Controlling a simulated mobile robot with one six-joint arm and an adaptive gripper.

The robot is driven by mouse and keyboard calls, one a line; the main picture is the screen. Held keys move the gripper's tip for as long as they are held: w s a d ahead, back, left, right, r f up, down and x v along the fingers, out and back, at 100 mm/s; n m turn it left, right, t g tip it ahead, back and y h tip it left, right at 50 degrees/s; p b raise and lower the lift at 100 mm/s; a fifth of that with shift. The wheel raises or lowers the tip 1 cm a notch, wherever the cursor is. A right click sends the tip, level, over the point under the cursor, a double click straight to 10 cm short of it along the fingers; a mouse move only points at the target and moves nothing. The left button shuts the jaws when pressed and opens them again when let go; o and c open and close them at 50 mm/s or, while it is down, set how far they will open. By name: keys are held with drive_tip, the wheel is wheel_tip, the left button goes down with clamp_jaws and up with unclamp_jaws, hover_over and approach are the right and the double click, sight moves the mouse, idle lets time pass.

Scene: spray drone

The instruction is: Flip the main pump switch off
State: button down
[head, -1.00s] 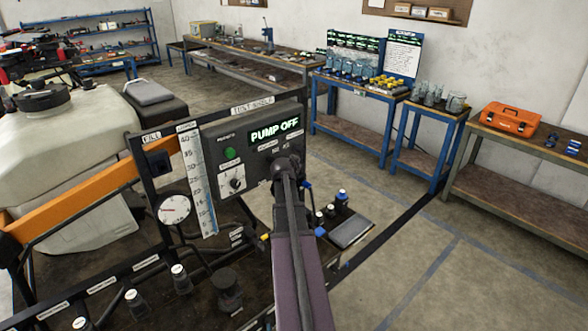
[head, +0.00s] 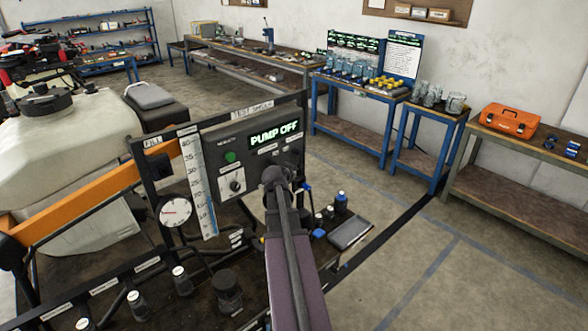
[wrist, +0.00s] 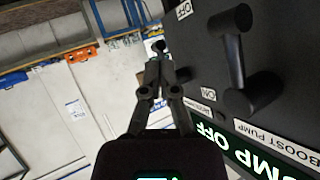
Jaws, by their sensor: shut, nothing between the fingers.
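The dark control panel (head: 222,177) stands at the middle of the head view, and its green display (head: 274,133) reads PUMP OFF. In the wrist view the panel (wrist: 285,50) fills the right side, upside down. A black lever switch (wrist: 238,60) beside the BOOST PUMP label leans toward the OFF label. Another dark switch part (wrist: 183,75) shows just right of my gripper (wrist: 157,62), mostly hidden by it; its setting cannot be read. My gripper's fingers are shut and empty, close to the panel face; contact is unclear. In the head view my arm hides the gripper.
A green button (head: 230,157) and a selector knob (head: 236,186) sit on the panel's left. A pressure gauge (head: 175,212) and white scale (head: 196,185) are left of it. Small bottles (head: 340,202) stand behind my arm. The floor to the right is open.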

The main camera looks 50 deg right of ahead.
drive_tip(key=f+p+v, duration=0.1)
drive_tip(key=p+v, duration=0.1)
drive_tip(key=v, duration=0.5)
drive_tip(key=shift+a, duration=0.7)
drive_tip(key=w+a+f+n+y, duration=0.2)
drive_tip(key=a+f+n, duration=0.1)
drive_tip(key=a, duration=0.5)
drive_tip(key=w+a+f+n+g+y+b, duration=0.1)
drive_tip(key=w+a+f+n+y, duration=0.1)
drive_tip(key=a, duration=0.7)
drive_tip(key=w+a+f+n+y, duration=0.1)
drive_tip(key=a+f+n+y, duration=0.15)
drive_tip(key=a, duration=0.55)
drive_tip(key=s+a+f+n+g+y, duration=0.2)
drive_tip(key=a+n, duration=0.2)
drive_tip(key=a, duration=0.7)
drive_tip(key=s+a+f+n+g+y, duration=0.1)
drive_tip(key=a+n, duration=0.4)
drive_tip(key=a, duration=0.7)
drive_tip(key=shift+s+f+g+y+b, duration=0.35)
drive_tip(key=shift+s+f+g+y, duration=0.05)
drive_tip(key=shift+s+y, duration=0.45)
drive_tip(key=shift+a, duration=0.1)
